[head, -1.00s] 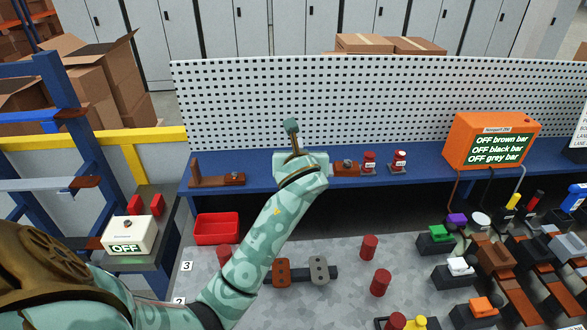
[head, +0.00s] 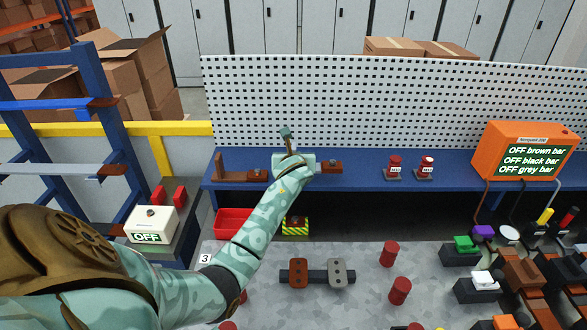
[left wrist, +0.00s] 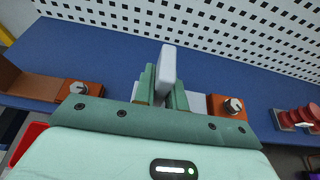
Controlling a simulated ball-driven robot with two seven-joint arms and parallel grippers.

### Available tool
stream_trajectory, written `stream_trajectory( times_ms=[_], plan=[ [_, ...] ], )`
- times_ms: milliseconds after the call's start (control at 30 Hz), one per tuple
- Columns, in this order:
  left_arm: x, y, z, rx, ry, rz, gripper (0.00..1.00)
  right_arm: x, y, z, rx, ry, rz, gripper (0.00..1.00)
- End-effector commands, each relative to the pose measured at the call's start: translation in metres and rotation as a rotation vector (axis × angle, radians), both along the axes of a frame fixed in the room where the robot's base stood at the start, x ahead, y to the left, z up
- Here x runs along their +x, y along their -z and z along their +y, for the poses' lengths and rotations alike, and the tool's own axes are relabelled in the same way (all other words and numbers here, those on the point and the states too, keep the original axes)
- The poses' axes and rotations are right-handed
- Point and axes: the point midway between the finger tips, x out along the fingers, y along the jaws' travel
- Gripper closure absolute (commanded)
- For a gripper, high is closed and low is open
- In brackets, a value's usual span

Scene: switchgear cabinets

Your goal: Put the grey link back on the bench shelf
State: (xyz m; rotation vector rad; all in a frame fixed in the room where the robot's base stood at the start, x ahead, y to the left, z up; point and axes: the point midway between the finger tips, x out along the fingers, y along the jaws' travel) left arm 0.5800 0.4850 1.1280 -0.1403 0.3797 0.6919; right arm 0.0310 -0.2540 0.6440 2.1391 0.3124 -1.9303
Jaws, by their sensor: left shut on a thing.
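The grey link (left wrist: 167,62) is in my left gripper (left wrist: 164,88). In the left wrist view its pale grey upright part stands between the green fingers, and a brown end block with a bolt (left wrist: 232,106) sticks out on the right. In the head view my left gripper (head: 288,152) is at the blue bench shelf (head: 366,174), and the link's brown end (head: 332,167) shows to its right. The hand hides the link's middle. I cannot tell whether the link touches the shelf. My right gripper is not in view.
A brown bracket (head: 219,167) with a bolted block stands on the shelf at left. Two red-capped pieces (head: 395,166) and an orange display box (head: 524,148) stand to the right. A pegboard (head: 366,105) rises behind. A red bin (head: 233,221) sits below.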

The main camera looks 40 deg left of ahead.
Motion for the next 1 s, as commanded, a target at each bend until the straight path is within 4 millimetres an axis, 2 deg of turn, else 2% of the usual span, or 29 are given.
stream_trajectory(
  times_ms=[67,300,733,767,800,1000],
  plan=[
    [0.003,0.001,0.004,0.0,0.0,-0.009,1.0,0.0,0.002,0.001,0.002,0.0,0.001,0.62],
    [0.003,0.032,0.006,-0.001,0.002,-0.008,1.0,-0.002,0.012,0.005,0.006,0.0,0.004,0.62],
    [0.003,0.036,0.006,0.002,0.002,-0.007,1.0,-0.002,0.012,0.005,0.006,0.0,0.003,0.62],
    [0.002,0.039,0.005,0.001,0.001,0.0,0.79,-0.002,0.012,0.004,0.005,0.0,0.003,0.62],
    [0.002,0.039,0.005,0.001,0.001,0.0,0.68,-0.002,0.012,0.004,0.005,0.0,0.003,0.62],
    [0.002,0.039,0.005,0.0,0.002,-0.001,0.66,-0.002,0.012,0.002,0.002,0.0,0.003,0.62]
  ],
)
